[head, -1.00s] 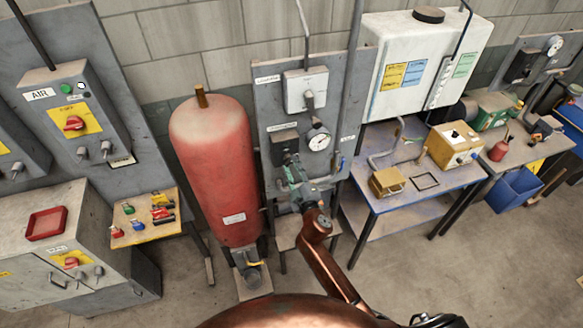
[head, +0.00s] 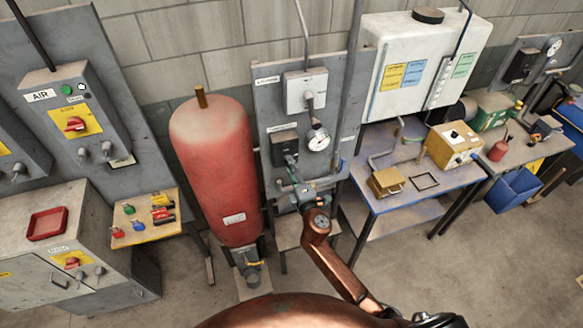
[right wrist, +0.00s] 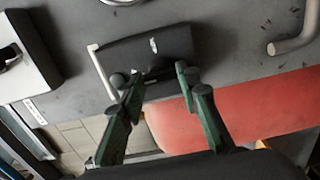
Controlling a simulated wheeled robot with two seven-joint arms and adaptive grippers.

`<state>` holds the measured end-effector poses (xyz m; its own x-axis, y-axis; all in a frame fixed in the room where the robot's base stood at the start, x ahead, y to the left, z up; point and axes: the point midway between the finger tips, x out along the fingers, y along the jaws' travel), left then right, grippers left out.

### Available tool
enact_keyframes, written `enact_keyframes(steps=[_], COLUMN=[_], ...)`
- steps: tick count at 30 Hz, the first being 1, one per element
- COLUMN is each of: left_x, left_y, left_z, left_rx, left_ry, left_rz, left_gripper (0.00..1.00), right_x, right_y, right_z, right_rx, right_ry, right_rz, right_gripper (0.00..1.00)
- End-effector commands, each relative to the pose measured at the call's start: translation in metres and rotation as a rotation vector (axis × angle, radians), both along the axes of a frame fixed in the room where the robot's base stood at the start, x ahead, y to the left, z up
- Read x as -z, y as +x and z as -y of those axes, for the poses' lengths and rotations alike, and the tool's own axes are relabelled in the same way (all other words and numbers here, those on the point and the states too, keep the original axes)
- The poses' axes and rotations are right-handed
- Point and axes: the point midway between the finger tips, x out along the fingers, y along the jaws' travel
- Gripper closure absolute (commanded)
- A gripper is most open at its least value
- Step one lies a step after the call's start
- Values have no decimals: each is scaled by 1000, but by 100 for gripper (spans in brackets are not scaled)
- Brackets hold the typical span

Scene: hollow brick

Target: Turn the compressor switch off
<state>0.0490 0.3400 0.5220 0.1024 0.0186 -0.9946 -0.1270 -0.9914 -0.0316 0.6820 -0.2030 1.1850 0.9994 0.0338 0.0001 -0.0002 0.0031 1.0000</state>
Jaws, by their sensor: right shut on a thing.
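A small dark switch box (head: 284,142) hangs on the grey upright panel (head: 270,108), with a label above it too small to read. My right gripper (head: 298,184) is just below the box in the head view. In the right wrist view the box (right wrist: 165,46) lies beyond the green fingers of the gripper (right wrist: 153,80). The fingers are some way apart, with a dark part of the box between their tips. They partly hide it, so its exact shape and setting cannot be told. My left gripper is not in view.
A red tank (head: 213,165) stands left of the panel. A round gauge (head: 319,139) and a white box (head: 306,90) are close beside the switch box. A blue-topped table (head: 400,202) stands to the right. A control box marked AIR (head: 76,110) is far left.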

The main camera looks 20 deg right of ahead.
Motion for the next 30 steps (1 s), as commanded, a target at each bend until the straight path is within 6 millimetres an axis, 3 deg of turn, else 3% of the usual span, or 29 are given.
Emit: enact_keyframes(steps=[14, 15, 22, 30], left_x=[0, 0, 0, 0], left_y=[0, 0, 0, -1], left_z=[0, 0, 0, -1], left_rx=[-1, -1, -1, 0], left_ry=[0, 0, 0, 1], left_rz=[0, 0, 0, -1], left_gripper=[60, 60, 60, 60], right_x=[2, 2, 1, 1], right_y=[0, 0, 0, -1], right_z=[-1, -1, -1, 0], right_rx=[-3, -3, -1, -1], right_ry=[-14, -14, -12, -12], right_rz=[-2, -2, -1, -1], right_gripper=[94, 68, 52, 52])
